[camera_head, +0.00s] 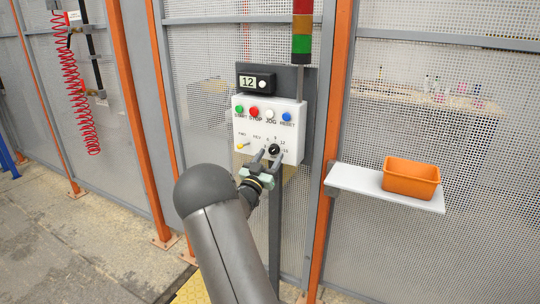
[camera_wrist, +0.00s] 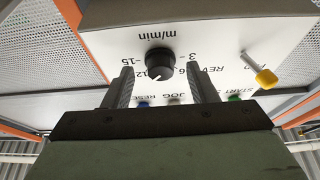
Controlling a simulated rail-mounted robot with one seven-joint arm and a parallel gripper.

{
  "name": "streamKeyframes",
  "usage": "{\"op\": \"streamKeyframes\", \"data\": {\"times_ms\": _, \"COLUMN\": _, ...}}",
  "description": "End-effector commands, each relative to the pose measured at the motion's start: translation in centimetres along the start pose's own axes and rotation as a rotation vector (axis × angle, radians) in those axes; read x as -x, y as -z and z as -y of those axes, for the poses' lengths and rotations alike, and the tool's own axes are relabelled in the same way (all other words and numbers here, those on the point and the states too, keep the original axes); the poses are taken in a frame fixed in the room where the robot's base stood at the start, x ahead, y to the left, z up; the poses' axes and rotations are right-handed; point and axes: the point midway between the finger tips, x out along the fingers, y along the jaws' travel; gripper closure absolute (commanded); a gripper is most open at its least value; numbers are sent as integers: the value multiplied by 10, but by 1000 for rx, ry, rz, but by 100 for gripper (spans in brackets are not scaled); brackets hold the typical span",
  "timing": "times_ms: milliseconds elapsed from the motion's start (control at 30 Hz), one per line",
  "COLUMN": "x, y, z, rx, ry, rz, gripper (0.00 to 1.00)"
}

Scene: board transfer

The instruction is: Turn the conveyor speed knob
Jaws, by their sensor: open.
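The black speed knob (camera_head: 274,149) is on the lower part of the white control panel (camera_head: 243,132). It also shows in the wrist view (camera_wrist: 160,63), where the panel appears upside down and a white mark on the knob points toward the 12. The display (camera_head: 256,82) above the panel reads 12. My gripper (camera_head: 268,156) is open in front of the knob. In the wrist view its two fingertips (camera_wrist: 160,74) stand on either side of the knob, with a gap on each side. I cannot tell how far they reach along it.
A yellow-tipped toggle (camera_wrist: 265,78) marked FWD and REV sits beside the knob. Start, stop, jog and reset buttons (camera_head: 254,112) line the panel above. A shelf (camera_head: 350,181) with an orange bin (camera_head: 410,179) is to the right. Mesh fencing stands behind.

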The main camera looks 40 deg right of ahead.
Motion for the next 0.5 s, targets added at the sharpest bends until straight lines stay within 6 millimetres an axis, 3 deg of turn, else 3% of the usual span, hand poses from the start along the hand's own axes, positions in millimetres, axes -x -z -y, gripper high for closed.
{"op": "streamKeyframes", "data": {"times_ms": 400, "x": -9, "y": 0, "z": 0, "rx": 0, "ry": 1, "rz": 0, "gripper": 48}}
{"op": "streamKeyframes", "data": {"times_ms": 500, "x": -9, "y": 0, "z": 0, "rx": 0, "ry": 1, "rz": 0, "gripper": 76}}
